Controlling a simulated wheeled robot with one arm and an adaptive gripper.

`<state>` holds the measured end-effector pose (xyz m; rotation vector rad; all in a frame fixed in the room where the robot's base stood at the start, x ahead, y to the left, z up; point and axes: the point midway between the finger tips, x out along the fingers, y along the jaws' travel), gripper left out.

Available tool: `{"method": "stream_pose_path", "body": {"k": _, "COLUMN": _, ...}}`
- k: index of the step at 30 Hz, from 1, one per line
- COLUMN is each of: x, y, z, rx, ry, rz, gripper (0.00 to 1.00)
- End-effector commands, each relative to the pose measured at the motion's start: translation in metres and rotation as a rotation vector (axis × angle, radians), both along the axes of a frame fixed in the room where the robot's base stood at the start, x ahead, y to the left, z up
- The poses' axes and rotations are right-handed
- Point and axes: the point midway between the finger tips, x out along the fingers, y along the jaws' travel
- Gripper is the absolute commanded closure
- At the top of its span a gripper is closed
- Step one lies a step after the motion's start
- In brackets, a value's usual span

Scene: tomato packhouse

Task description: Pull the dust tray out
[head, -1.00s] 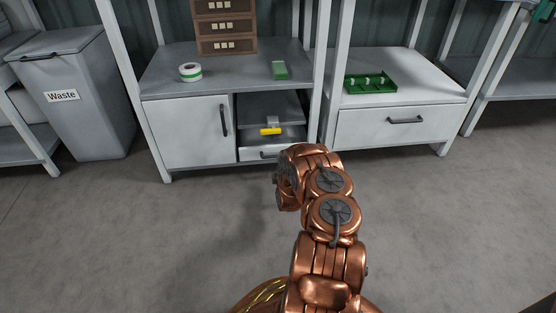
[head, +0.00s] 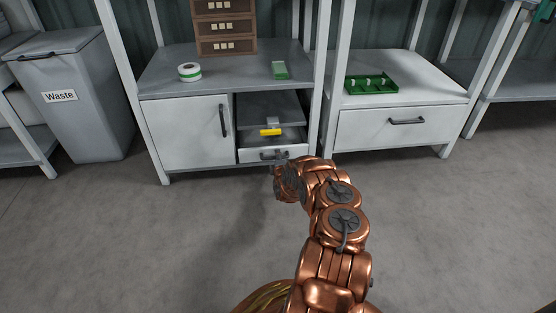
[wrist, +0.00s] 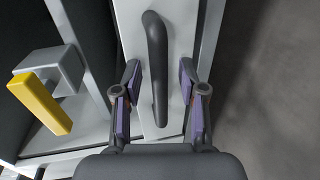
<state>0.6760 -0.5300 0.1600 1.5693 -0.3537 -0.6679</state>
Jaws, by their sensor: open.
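The dust tray (head: 245,156) is a low light-grey drawer at the bottom of the open right bay of the left cabinet. Its dark bar handle (wrist: 157,62) runs lengthwise up the middle of the wrist view, on the tray's pale front. My gripper (wrist: 159,78) is open, with one purple-padded finger on each side of the handle. Gaps show between both pads and the bar, so it is not clamped. In the head view my gripper (head: 276,163) is at the tray front and partly covers the handle.
A yellow bar on a grey block (head: 270,132) sits above the tray, left of my gripper in the wrist view (wrist: 40,103). The closed cabinet door (head: 190,130) is to the left. The floor in front (head: 200,230) is clear.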

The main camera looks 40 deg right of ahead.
Motion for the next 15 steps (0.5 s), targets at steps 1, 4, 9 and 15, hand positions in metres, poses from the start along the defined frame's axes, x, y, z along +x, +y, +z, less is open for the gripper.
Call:
{"method": "stream_pose_path", "body": {"k": 1, "x": 0.0006, "y": -0.0005, "z": -0.0002, "rx": 0.000, "ry": 0.000, "rz": 0.000, "gripper": 0.59}}
{"method": "stream_pose_path", "body": {"k": 4, "x": 0.0010, "y": -0.0007, "z": 0.0000, "rx": 0.000, "ry": 0.000, "rz": 0.000, "gripper": 0.59}}
{"method": "stream_pose_path", "body": {"k": 9, "x": 0.0010, "y": -0.0009, "z": 0.0002, "rx": 0.000, "ry": 0.000, "rz": 0.000, "gripper": 0.59}}
{"method": "stream_pose_path", "body": {"k": 15, "x": 0.0009, "y": -0.0008, "z": 0.0002, "rx": 0.000, "ry": 0.000, "rz": 0.000, "gripper": 0.80}}
